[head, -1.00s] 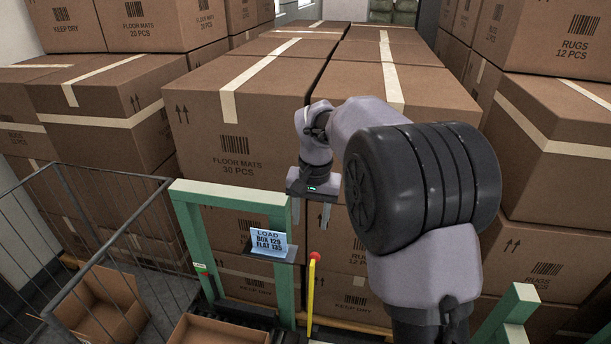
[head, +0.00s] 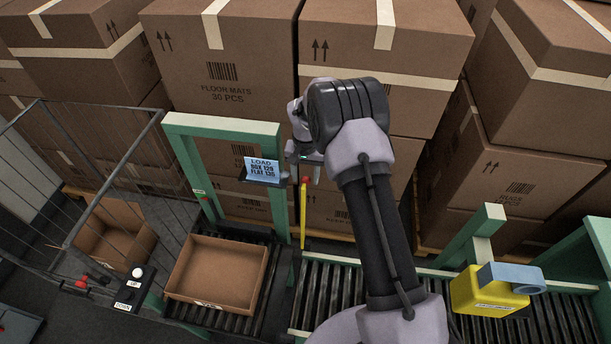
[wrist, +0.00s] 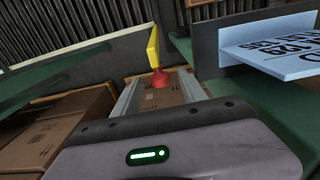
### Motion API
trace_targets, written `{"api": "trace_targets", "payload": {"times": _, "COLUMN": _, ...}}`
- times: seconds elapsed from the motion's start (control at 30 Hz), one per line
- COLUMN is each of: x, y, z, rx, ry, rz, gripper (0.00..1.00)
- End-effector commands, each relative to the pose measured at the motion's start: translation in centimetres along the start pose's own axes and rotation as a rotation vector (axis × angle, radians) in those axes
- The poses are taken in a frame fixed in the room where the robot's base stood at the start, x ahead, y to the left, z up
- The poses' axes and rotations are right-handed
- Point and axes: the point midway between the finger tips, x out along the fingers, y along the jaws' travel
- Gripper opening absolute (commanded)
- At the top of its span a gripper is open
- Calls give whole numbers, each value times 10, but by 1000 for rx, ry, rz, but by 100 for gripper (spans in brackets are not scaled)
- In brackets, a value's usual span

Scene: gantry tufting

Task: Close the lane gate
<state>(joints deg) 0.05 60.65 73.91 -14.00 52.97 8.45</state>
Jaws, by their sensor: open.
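The lane gate shows as a narrow yellow bar (head: 303,222) with a red knob at its upper end, beside the right post of a green frame (head: 222,124). In the wrist view the yellow bar (wrist: 153,46) and its red knob (wrist: 159,78) appear ahead of my gripper. My gripper (head: 307,174) is open and empty, its fingers pointing down close to the knob. In the wrist view the knob shows between the fingers of my gripper (wrist: 160,84). I cannot tell whether they touch it. My arm hides part of the area right of the gate.
A blue load sign (head: 262,169) sits on a dark bracket just left of the gate. An open carton (head: 217,272) rests on the rollers below the frame. A yellow tape dispenser (head: 487,292) stands at right. Stacked cartons (head: 222,55) fill the back. A wire cage (head: 90,190) is at left.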

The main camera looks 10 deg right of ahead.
Motion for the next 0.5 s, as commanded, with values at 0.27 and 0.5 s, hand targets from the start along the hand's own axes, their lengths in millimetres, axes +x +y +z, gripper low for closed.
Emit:
{"api": "trace_targets", "payload": {"times": 0.27, "x": 11, "y": 0, "z": 0, "rx": 1, "ry": 0, "rz": 0, "gripper": 50}}
{"api": "trace_targets", "payload": {"times": 0.5, "x": 11, "y": 0, "z": 0, "rx": 0, "ry": 0, "rz": 0, "gripper": 30}}
